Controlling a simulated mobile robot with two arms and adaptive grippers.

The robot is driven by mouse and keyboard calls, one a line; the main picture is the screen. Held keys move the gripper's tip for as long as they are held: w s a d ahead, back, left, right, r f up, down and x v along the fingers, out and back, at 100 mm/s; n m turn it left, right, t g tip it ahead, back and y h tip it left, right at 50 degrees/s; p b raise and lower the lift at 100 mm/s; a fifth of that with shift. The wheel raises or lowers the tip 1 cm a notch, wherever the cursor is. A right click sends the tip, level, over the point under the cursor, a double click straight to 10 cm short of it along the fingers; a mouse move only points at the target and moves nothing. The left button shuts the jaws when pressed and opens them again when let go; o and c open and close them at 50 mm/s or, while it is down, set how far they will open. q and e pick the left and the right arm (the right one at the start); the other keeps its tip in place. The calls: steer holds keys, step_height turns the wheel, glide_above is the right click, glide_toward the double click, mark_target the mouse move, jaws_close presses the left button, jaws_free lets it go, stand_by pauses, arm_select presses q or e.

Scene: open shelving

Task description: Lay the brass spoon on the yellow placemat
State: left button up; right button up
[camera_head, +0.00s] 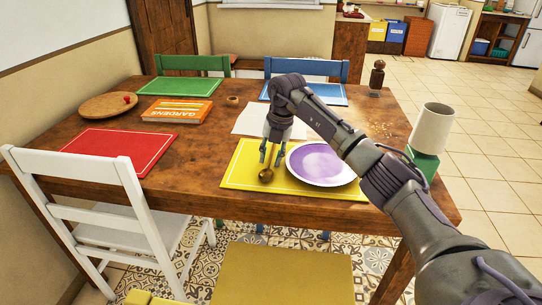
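The yellow placemat (240,178) lies at the near edge of the wooden table, with a white-rimmed plate with a purple centre (322,163) on its right part. The brass spoon (266,174) shows at the placemat's left part, its round bowl toward me and its thin handle running up between my fingers. My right gripper (271,158) points down over the placemat, left of the plate. Its two fingers look spread apart, one on each side of the handle. Whether the spoon rests fully on the mat is too small to tell. My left gripper is out of view.
A red placemat (122,148), an orange book (178,111) and a round wooden board (108,105) lie to the left. A white chair (120,215) and a yellow seat (285,275) are in front.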

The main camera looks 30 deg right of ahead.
steer(key=shift+r, duration=0.1)
steer(key=shift+r, duration=0.3)
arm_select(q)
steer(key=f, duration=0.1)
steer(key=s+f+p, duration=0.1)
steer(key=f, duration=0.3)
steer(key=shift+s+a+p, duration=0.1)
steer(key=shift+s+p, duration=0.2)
arm_select(e)
steer(key=v, duration=1.1)
steer(key=shift+r, duration=0.25)
